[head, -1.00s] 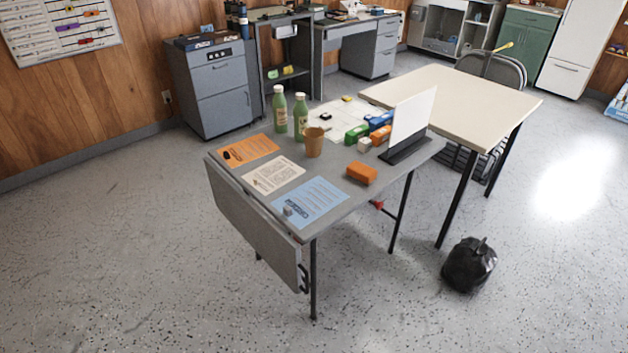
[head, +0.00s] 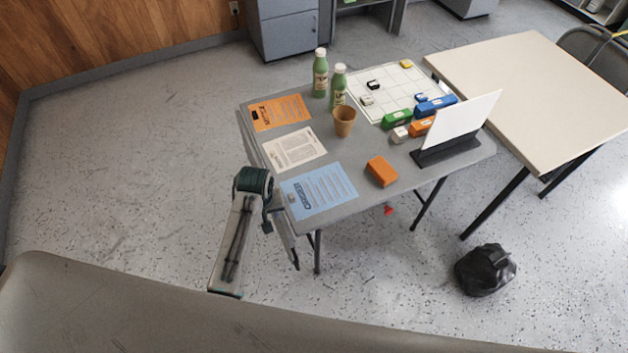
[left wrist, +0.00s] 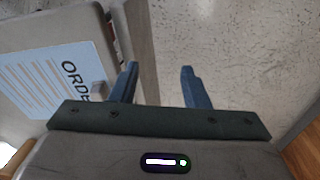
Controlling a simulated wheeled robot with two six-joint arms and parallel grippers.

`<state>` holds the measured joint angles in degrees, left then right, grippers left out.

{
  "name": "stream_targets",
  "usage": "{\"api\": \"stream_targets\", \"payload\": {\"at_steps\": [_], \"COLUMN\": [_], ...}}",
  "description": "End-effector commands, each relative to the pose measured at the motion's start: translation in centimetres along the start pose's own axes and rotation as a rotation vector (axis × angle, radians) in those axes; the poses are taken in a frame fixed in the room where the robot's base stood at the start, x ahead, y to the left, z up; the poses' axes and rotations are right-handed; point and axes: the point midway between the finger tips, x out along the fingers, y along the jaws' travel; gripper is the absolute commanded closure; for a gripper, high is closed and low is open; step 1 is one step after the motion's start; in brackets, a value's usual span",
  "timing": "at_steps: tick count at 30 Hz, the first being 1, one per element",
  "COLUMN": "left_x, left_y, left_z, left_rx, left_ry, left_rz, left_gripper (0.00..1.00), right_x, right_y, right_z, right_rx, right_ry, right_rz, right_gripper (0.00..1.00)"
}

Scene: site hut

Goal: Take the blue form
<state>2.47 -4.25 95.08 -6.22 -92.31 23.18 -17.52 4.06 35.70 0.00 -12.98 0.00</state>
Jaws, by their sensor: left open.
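The blue form (head: 320,190) lies flat at the near left corner of the grey folding table (head: 362,215), its printed heading towards the table's edge. It also shows in the left wrist view (left wrist: 45,75), left of the fingers. A small grey block (head: 292,198) sits on its near edge. My left gripper (left wrist: 158,72) is open and empty, its fingers over the floor just outside the table's edge, apart from the form. In the head view my left arm partly hides that edge. My right gripper is not in view.
A white form (head: 294,149) and an orange form (head: 279,112) lie beyond the blue one. A brown cup (head: 344,121), green bottles (head: 320,74) and an orange block (head: 381,171) stand nearby. A black bag (head: 485,270) is on the floor.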

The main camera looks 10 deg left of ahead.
Motion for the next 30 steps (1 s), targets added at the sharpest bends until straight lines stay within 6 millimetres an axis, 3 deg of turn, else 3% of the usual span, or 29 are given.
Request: {"api": "stream_targets", "payload": {"at_steps": [1, 3, 12, 16, 24, 30], "left_x": [-2.3, -3.9, -8.1, -7.4, -3.5, -2.3], "left_y": [1.4, 2.8, 7.8, 8.3, 8.2, 8.2], "left_z": [-1.3, -2.5, -6.2, -6.4, -6.0, -6.0], "left_rx": [-0.030, -0.067, -0.173, -0.184, -0.185, -0.185], "left_ry": [-0.009, -0.029, -0.089, -0.100, -0.099, -0.098], "left_rz": [0.005, 0.003, -0.011, -0.017, -0.016, -0.015], "left_gripper": [0.58, 0.58, 0.58, 0.58, 0.58, 0.58], "right_x": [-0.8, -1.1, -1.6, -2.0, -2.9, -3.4], "right_y": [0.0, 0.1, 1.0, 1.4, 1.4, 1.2], "right_z": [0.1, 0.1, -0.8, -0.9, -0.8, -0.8], "right_rx": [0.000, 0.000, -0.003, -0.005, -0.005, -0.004], "right_ry": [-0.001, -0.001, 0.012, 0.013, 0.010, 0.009], "right_rz": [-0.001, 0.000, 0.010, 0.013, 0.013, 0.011], "right_gripper": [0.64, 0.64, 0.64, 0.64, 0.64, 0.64]}}
